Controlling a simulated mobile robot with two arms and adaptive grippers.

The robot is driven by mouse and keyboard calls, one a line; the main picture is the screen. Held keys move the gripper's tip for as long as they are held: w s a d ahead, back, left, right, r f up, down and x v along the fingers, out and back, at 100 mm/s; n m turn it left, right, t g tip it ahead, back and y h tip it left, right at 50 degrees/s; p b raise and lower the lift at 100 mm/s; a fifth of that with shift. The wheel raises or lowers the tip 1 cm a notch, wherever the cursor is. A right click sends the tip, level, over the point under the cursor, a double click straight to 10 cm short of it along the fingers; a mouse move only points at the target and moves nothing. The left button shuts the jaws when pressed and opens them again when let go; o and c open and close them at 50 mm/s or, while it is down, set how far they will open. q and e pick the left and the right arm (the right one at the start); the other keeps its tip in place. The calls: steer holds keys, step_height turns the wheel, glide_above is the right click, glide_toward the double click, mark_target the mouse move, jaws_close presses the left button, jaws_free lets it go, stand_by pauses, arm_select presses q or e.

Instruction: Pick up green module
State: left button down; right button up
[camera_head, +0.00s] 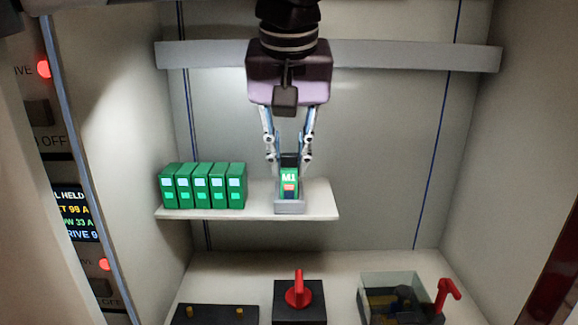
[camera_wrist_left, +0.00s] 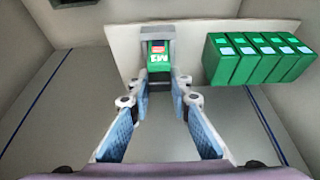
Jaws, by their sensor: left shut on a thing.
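The green module marked M1 (camera_head: 289,183) stands upright in a small grey holder (camera_head: 289,208) on the white shelf. It also shows in the left wrist view (camera_wrist_left: 159,58), with its label facing out. My left gripper (camera_head: 289,160) comes down from above, with one finger on each side of the module's upper part, and is shut on it. The module's base is hidden by the holder. My right gripper is in neither view.
Several green modules (camera_head: 202,186) stand in a row on the shelf (camera_head: 325,203), left of the holder. Below are a red-handled switch (camera_head: 298,290) and a clear box (camera_head: 390,294). A grey rail (camera_head: 400,56) crosses the back wall. The shelf's right end is bare.

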arm_select(q)
steer(key=shift+r, duration=4.9)
